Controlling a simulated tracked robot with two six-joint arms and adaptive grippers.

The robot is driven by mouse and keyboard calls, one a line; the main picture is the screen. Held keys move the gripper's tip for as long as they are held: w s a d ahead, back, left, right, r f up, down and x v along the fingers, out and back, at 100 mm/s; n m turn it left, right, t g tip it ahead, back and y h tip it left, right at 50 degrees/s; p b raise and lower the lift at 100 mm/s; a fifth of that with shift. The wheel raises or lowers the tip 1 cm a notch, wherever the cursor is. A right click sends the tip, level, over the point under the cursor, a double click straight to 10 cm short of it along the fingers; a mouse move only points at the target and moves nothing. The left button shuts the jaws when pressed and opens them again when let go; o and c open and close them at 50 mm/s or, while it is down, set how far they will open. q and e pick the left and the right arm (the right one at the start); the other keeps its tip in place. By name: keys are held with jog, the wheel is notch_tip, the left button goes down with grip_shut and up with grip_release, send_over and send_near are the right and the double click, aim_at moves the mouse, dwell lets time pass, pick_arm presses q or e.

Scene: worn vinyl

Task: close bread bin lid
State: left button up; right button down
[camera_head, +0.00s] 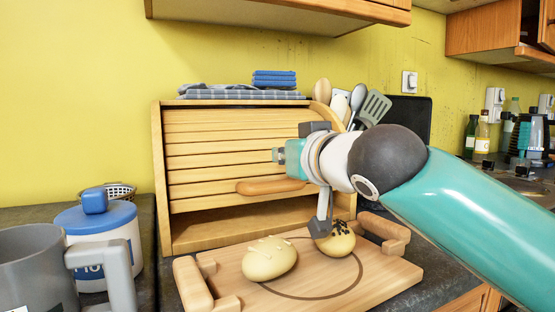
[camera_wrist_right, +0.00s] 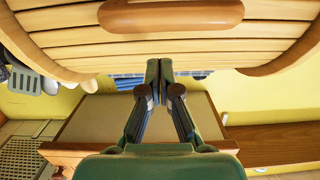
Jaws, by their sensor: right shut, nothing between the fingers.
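The wooden bread bin (camera_head: 164,200) stands on the counter against the wall. Its slatted roll lid (camera_head: 215,150) is mostly down, with an open gap below its bottom edge. The rounded lid handle (camera_head: 270,187) sits low on the lid; it also shows at the top of the right wrist view (camera_wrist_right: 170,14), which looks upside down. My right gripper (camera_head: 277,155) is shut and empty, in front of the slats and above the handle. Its fingers are together in the wrist view (camera_wrist_right: 160,72). I cannot tell whether they touch the lid. My left gripper is out of view.
A wooden board (camera_head: 225,275) with two bread rolls (camera_head: 270,258) (camera_head: 338,240) lies before the bin. A blue-lidded canister (camera_head: 100,235) and grey mug (camera_head: 35,265) stand left. Folded cloths (camera_head: 240,91) lie on the bin. Utensils (camera_head: 375,105) stand at right.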

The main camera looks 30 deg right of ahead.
dwell(0.5)
jog(key=s+a+f+p, duration=0.1)
jog(key=s, duration=0.8)
jog(key=shift+a+f, duration=0.15)
jog(key=shift+a, duration=0.05)
jog(key=shift+s, duration=0.1)
